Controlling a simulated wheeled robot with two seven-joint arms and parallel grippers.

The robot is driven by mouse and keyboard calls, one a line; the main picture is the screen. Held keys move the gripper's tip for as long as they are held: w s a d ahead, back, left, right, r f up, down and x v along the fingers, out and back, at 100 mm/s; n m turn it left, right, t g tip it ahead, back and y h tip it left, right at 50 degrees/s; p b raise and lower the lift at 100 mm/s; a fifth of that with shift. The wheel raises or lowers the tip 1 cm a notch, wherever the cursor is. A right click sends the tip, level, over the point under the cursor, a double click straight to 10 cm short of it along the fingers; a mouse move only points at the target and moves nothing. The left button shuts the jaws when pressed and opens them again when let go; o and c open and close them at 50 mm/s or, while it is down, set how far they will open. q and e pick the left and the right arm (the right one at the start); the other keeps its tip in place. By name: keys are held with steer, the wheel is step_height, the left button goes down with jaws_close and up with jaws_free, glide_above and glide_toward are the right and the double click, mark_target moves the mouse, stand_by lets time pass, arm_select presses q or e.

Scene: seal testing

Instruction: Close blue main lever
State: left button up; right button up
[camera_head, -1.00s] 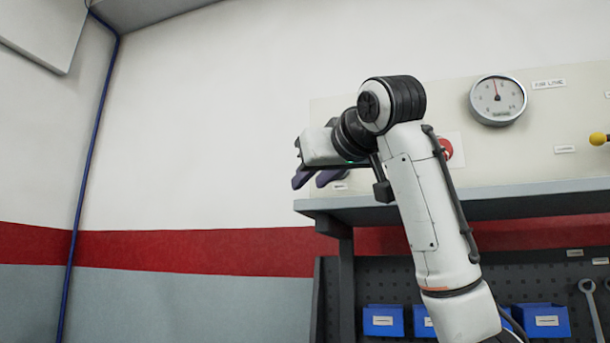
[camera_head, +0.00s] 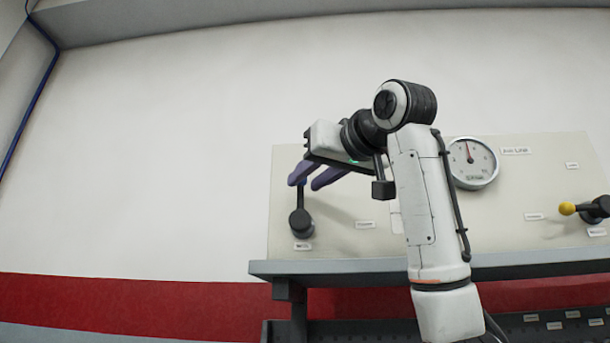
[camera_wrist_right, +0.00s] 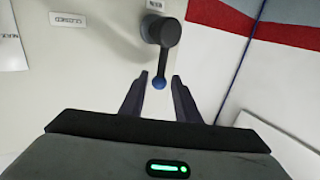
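The main lever (camera_head: 301,208) is on the left part of the cream panel. Its dark round base is at the bottom, and its dark arm points up to a blue tip. In the right wrist view the lever's blue tip (camera_wrist_right: 159,83) lies between the fingers, its dark base beyond them. My right gripper (camera_head: 303,184) is at the top of the lever. In the right wrist view my right gripper (camera_wrist_right: 160,78) is open, a finger on each side of the tip with gaps showing. Contact cannot be told. My left gripper is out of view.
A round gauge (camera_head: 471,163) is on the cream panel (camera_head: 340,160), partly behind my right arm. A yellow-tipped lever (camera_head: 585,208) is at the far right. A grey shelf edge (camera_head: 340,268) runs below the panel. A closed label (camera_wrist_right: 68,20) shows in the wrist view.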

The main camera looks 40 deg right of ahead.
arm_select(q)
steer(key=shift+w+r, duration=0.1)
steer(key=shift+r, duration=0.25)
arm_select(e)
steer(key=shift+x, duration=0.9)
jaws_close()
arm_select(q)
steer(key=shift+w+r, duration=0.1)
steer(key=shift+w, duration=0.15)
